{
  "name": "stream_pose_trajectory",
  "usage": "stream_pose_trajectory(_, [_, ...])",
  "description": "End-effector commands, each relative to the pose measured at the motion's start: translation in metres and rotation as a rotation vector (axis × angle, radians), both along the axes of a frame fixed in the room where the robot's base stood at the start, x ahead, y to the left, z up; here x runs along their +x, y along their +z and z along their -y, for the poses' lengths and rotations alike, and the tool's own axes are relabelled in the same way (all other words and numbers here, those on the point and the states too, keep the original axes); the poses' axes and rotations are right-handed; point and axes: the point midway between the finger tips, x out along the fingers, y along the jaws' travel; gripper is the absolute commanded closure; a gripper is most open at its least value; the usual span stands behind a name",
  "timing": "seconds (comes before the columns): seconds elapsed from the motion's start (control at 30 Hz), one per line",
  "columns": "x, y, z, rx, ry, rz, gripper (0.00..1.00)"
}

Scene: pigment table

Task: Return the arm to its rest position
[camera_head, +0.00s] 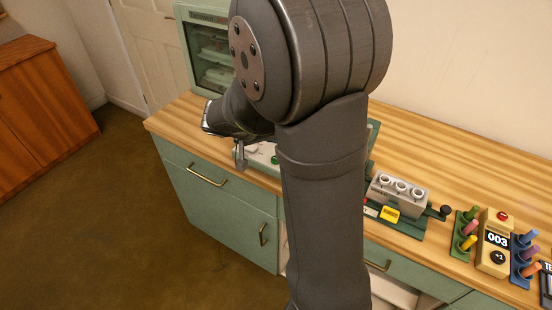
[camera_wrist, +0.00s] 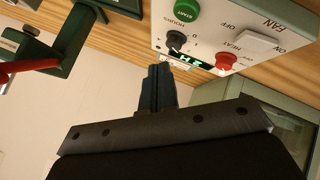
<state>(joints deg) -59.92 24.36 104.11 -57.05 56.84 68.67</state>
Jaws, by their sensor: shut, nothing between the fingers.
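My gripper (camera_head: 240,153) shows in the head view left of my large dark arm link, near the front edge of the wooden counter. In the wrist view my gripper (camera_wrist: 160,72) has its dark fingers together, with nothing between them. The fingers point toward a pale control panel (camera_wrist: 215,38) with a green start button, a black knob, a white rocker switch and a red knob. In the head view my arm hides much of this panel and the middle of the counter.
A mint-green cabinet (camera_head: 207,45) stands at the counter's back left. A grey block with three round openings (camera_head: 398,194) sits right of my arm. Open floor lies left.

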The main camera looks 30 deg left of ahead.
Motion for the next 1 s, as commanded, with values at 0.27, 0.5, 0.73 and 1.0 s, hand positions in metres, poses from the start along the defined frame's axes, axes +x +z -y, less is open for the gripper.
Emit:
stream_pose_trajectory(0.27, [0.000, 0.000, 0.000, 0.000, 0.000, 0.000, 1.00])
stream_pose_trajectory(0.5, [0.000, -0.005, 0.000, -0.002, 0.000, -0.001, 1.00])
stream_pose_trajectory(0.73, [0.000, -0.017, -0.001, 0.003, 0.000, 0.002, 1.00])
stream_pose_trajectory(1.0, [0.001, 0.027, -0.001, 0.004, -0.001, 0.003, 1.00])
